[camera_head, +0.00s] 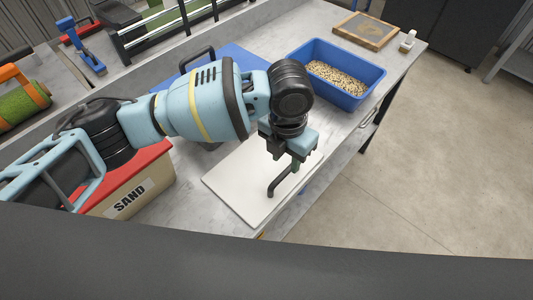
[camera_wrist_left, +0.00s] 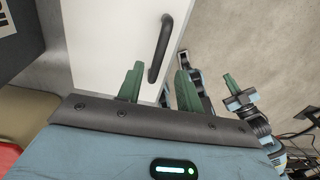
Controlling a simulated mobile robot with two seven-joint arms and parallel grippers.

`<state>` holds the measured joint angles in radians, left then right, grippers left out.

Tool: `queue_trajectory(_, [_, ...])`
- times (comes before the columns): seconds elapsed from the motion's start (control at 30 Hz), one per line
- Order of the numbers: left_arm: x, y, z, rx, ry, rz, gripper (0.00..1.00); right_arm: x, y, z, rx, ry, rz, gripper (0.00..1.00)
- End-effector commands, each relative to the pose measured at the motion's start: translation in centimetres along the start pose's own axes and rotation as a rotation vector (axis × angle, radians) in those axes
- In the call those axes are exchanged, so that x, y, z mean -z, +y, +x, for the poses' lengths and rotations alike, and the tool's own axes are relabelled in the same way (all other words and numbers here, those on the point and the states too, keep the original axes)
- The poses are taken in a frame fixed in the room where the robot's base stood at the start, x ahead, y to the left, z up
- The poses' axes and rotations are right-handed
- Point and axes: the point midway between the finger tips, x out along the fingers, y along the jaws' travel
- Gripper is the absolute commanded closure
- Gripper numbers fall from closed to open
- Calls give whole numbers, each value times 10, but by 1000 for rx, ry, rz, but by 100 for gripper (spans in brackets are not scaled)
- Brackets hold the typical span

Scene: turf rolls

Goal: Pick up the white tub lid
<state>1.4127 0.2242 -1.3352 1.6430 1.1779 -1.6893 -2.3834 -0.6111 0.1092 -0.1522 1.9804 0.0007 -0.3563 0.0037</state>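The white tub lid (camera_head: 232,187) lies flat on the grey worktop near its front edge, with a black bar handle (camera_head: 279,184) on top. In the left wrist view the lid (camera_wrist_left: 95,40) and its handle (camera_wrist_left: 163,45) show up close. My left gripper (camera_head: 296,162) is over the lid at the handle. Its two green fingers (camera_wrist_left: 158,82) are apart, and the handle's near end appears between them with gaps on both sides. My arm hides part of the lid's far side in the head view. A green finger of what appears to be my right gripper (camera_wrist_left: 231,82) shows at the right.
A blue tub (camera_head: 369,76) of seed stands behind the lid to the right. A sand box (camera_head: 137,190) with a red lid is at left. A blue panel (camera_head: 247,57) with a black handle lies behind my arm. A wooden frame (camera_head: 365,30) is at the far right.

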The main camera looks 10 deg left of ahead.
Motion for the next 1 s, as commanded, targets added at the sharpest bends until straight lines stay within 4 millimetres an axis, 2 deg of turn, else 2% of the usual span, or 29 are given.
queue_trajectory(0.17, [1,8,-6,-35,21,49,64,-1,0,0,1,-2,-2,100])
queue_trajectory(0.33, [1,7,-2,-34,22,49,64,-2,1,0,1,-4,-7,100])
queue_trajectory(0.53, [2,7,17,-33,21,47,64,-3,2,-1,2,-6,-12,100])
queue_trajectory(0.77, [2,6,24,-33,20,47,64,-1,2,-1,2,-3,-12,100])
queue_trajectory(1.0, [2,0,55,-33,20,47,64,5,2,-2,0,9,-12,100])
